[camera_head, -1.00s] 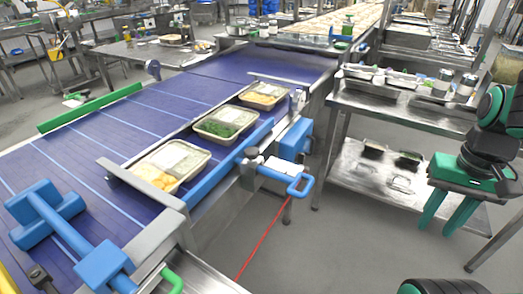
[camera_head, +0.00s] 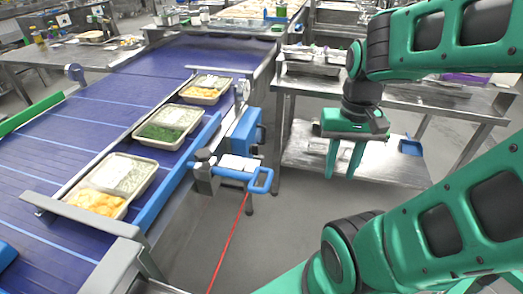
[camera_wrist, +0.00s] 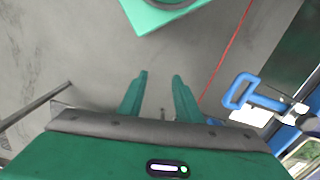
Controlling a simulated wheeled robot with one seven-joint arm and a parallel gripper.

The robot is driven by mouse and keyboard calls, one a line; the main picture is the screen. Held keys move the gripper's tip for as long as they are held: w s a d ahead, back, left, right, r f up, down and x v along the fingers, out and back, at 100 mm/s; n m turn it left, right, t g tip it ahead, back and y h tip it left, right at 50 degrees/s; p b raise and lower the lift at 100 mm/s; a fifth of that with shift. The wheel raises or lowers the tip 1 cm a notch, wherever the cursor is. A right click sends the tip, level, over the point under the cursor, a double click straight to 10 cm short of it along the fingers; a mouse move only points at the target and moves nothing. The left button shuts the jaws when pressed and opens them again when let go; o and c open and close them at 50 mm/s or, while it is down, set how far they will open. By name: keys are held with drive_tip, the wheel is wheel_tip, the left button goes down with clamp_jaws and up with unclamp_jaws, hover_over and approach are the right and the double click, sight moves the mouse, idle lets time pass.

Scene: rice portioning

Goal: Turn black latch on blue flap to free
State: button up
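A long blue bar (camera_head: 183,178) runs along the conveyor's right edge; it may be the blue flap. A dark grey-black block (camera_head: 205,180), perhaps the black latch, sits at its right side. A white-topped mount with a blue loop handle (camera_head: 262,180) sticks out to the right of it. The same handle shows at the right in the wrist view (camera_wrist: 238,92). My gripper (camera_head: 341,174) hangs to the right of the handle, fingers down and apart from it. In the wrist view its two fingers (camera_wrist: 160,76) are spread with nothing between them.
Several food trays (camera_head: 160,128) stand on the purple conveyor (camera_head: 70,135) left of the bar. A blue box (camera_head: 241,132) is behind the handle. A red cord (camera_head: 230,240) runs along the floor. A steel table (camera_head: 440,105) stands behind my gripper.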

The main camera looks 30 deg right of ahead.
drive_tip(key=w+f+m+g+y, duration=0.1)
drive_tip(key=w+f+m+y, duration=0.25)
drive_tip(key=w+f, duration=0.6)
drive_tip(key=m+t+y, duration=0.9)
drive_tip(key=m+t, duration=0.5)
drive_tip(key=m, duration=0.3)
approach(255, 150)
drive_tip(key=x, duration=0.8)
drive_tip(key=shift+w+d, duration=0.3)
drive_tip(key=shift+f, duration=0.1)
drive_tip(key=shift+c, duration=0.3)
